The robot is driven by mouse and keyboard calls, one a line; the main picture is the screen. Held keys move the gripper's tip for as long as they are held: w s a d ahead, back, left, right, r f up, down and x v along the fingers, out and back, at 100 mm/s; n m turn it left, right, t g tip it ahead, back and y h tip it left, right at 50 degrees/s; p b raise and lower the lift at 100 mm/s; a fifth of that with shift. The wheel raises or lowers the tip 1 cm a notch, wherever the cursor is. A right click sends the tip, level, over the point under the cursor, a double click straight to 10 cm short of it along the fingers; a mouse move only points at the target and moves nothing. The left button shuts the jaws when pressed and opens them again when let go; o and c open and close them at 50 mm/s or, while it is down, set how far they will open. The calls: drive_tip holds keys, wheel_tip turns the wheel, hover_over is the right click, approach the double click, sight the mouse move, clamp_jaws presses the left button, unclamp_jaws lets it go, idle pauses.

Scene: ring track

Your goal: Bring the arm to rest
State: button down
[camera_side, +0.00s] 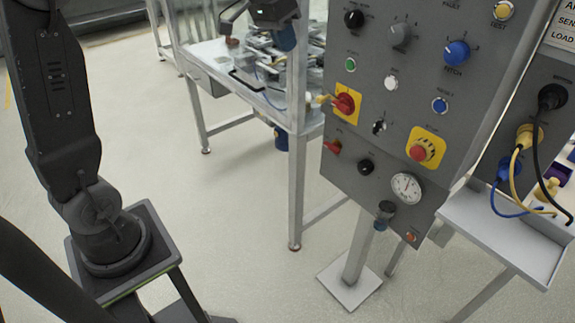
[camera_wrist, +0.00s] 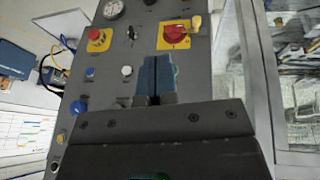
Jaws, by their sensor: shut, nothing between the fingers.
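My gripper (camera_wrist: 154,78) shows in the wrist view with its two blue fingers pressed together and nothing between them. In the side view its blue fingertips (camera_side: 285,40) show at the top, left of the grey control panel (camera_side: 400,95). In the wrist view the panel (camera_wrist: 108,105) lies beyond the fingers and appears upside down. The fingers partly cover a green button there. I cannot tell how far the fingertips are from the panel. No contact is visible.
The panel carries a red rotary switch (camera_side: 345,103), a red stop button (camera_side: 418,152), knobs and a gauge (camera_side: 407,187). Blue, yellow and black cables (camera_side: 520,165) plug in at right. A workbench (camera_side: 215,65) with metal parts stands behind. The floor (camera_side: 200,185) in the middle is clear.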

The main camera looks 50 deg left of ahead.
drive_tip(key=s+d+f, duration=0.2)
drive_tip(key=s+d, duration=0.1)
drive_tip(key=s, duration=0.5)
drive_tip(key=s+d+f+t+y, duration=0.1)
drive_tip(key=s+d+f, duration=0.1)
drive_tip(key=s, duration=0.6)
drive_tip(key=s+d+f, duration=0.2)
drive_tip(key=s+d, duration=0.2)
drive_tip(key=s, duration=0.4)
drive_tip(key=shift+s+f+t+y, duration=0.25)
drive_tip(key=shift+f+t+y, duration=0.1)
drive_tip(key=shift+t+y, duration=0.05)
idle(1.0)
